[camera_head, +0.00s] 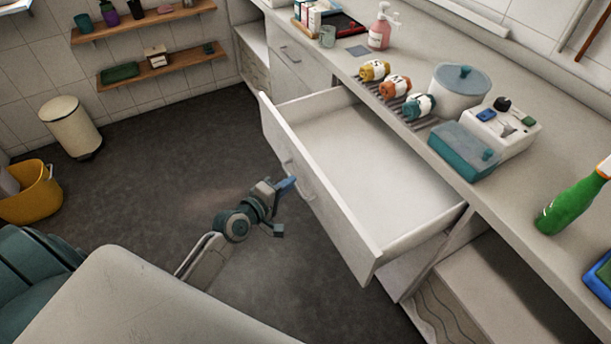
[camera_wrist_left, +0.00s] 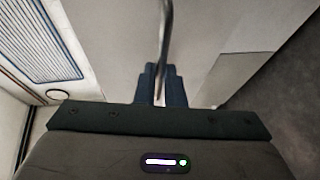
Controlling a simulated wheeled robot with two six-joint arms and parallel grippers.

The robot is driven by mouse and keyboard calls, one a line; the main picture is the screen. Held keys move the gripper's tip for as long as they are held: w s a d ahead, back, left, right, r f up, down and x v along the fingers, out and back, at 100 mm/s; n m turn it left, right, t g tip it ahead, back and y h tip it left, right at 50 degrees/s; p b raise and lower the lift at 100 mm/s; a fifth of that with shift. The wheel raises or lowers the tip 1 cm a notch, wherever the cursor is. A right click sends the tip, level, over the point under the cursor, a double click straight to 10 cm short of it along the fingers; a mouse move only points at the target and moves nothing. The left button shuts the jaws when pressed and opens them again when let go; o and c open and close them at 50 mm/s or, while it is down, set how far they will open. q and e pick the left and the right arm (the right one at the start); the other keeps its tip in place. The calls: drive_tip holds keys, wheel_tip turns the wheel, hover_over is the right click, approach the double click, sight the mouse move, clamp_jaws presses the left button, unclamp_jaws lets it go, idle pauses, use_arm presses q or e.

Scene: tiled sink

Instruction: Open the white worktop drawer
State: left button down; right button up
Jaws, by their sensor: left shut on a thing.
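The white worktop drawer (camera_head: 370,185) stands pulled well out from under the counter in the head view, and its inside looks empty. Its bar handle (camera_head: 298,180) is on the front panel. My left gripper (camera_head: 286,186) is at the handle, in front of the panel. In the left wrist view the fingers (camera_wrist_left: 162,88) are shut on the grey handle bar (camera_wrist_left: 166,40), with the white drawer front behind. My right gripper is in neither view.
The worktop (camera_head: 455,165) holds rolled towels (camera_head: 395,87), a lidded pot (camera_head: 460,88), a teal box (camera_head: 464,150), a pink soap bottle (camera_head: 380,28) and a green spray bottle (camera_head: 572,205). A bin (camera_head: 70,128) and yellow bucket (camera_head: 32,195) stand left. Dark floor between is clear.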

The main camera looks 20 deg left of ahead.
use_arm(q)
drive_tip(key=s+a, duration=0.1)
drive_tip(key=s, duration=0.1)
drive_tip(key=s+a, duration=0.2)
idle(0.3)
drive_tip(key=c, duration=1.5)
unclamp_jaws()
drive_tip(key=p+v, duration=0.1)
drive_tip(key=v, duration=0.9)
drive_tip(key=shift+s+a, duration=0.15)
drive_tip(key=shift+s, duration=0.2)
drive_tip(key=shift+f, duration=0.15)
